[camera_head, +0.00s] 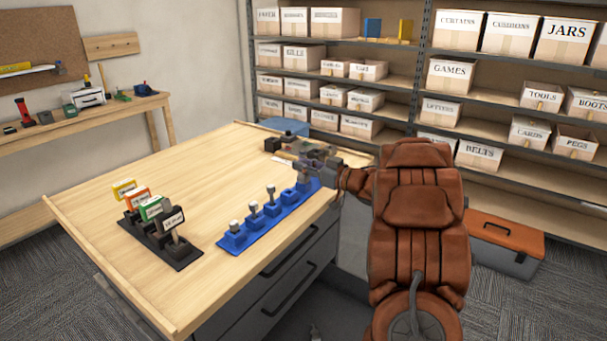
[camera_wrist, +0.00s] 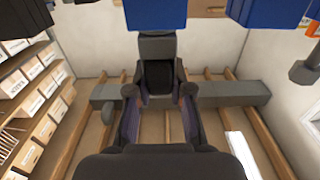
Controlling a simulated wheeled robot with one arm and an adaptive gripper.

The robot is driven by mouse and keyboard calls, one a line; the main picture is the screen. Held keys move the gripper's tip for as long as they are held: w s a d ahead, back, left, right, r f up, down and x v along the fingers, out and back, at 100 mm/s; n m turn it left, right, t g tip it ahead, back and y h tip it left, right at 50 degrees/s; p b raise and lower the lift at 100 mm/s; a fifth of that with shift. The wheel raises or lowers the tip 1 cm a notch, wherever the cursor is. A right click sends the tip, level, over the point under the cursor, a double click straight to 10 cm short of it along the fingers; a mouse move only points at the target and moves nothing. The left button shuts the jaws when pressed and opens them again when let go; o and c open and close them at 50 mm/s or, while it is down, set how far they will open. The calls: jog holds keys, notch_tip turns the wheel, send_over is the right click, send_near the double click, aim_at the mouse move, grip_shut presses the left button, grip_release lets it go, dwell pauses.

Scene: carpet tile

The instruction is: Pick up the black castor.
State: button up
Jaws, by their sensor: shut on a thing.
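My gripper (camera_head: 318,158) is over the far end of a blue rack (camera_head: 268,222) near the right edge of the wooden table. In the wrist view my gripper (camera_wrist: 158,92) has its fingers closed on both sides of a dark piece, which looks like the black castor (camera_wrist: 157,76). A blue block stands just beyond the held piece in that view. In the head view the castor is too small and too covered by the gripper to make out. I cannot tell whether it still touches the rack. Several grey-topped pieces stand along the rack.
A black holder (camera_head: 160,240) with several coloured labelled cards stands at the table's left front. A small black item (camera_head: 272,144) and a blue box (camera_head: 284,126) are at the back. The table's middle (camera_head: 210,185) is clear. Shelves with labelled boxes stand behind.

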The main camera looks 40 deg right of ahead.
grip_shut()
